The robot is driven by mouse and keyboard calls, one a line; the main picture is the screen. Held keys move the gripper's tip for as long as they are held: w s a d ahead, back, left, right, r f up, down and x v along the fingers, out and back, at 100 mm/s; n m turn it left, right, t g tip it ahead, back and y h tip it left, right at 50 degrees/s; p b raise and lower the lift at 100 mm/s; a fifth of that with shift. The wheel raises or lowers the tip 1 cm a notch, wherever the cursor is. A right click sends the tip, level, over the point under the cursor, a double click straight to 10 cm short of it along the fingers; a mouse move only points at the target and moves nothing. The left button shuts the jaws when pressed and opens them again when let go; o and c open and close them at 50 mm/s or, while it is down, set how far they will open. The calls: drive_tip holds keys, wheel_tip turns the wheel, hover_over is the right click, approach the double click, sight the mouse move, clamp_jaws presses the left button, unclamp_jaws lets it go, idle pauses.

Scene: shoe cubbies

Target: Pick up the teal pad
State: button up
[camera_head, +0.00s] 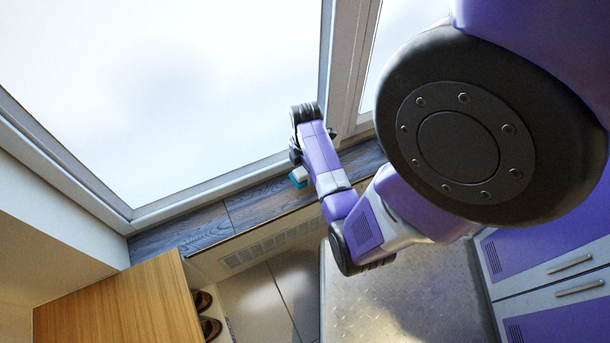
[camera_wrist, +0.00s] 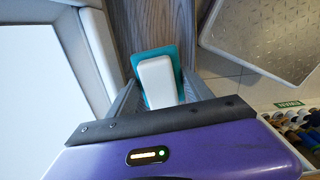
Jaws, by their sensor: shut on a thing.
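The teal pad (camera_wrist: 136,62) shows in the wrist view as a teal layer with a white block (camera_wrist: 158,82) on its face. My gripper (camera_wrist: 160,92) has its fingers on either side of the pad and is shut on it. In the head view the teal pad (camera_head: 299,178) shows small beside my gripper, above or at the dark wooden window sill; I cannot tell whether it touches the sill. My arm hides much of my gripper there.
A large window (camera_head: 160,90) and its frame stand close beside my gripper. The dark wooden sill (camera_head: 255,205) runs below it. A wooden cabinet (camera_head: 125,305) is at lower left, with brown shoes (camera_head: 207,315) beside it. Shelves of several items (camera_wrist: 300,125) show at right in the wrist view.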

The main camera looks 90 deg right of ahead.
wheel_tip(320, 180, up, 16)
drive_tip(key=p, duration=0.4)
drive_tip(key=shift+f, duration=0.15)
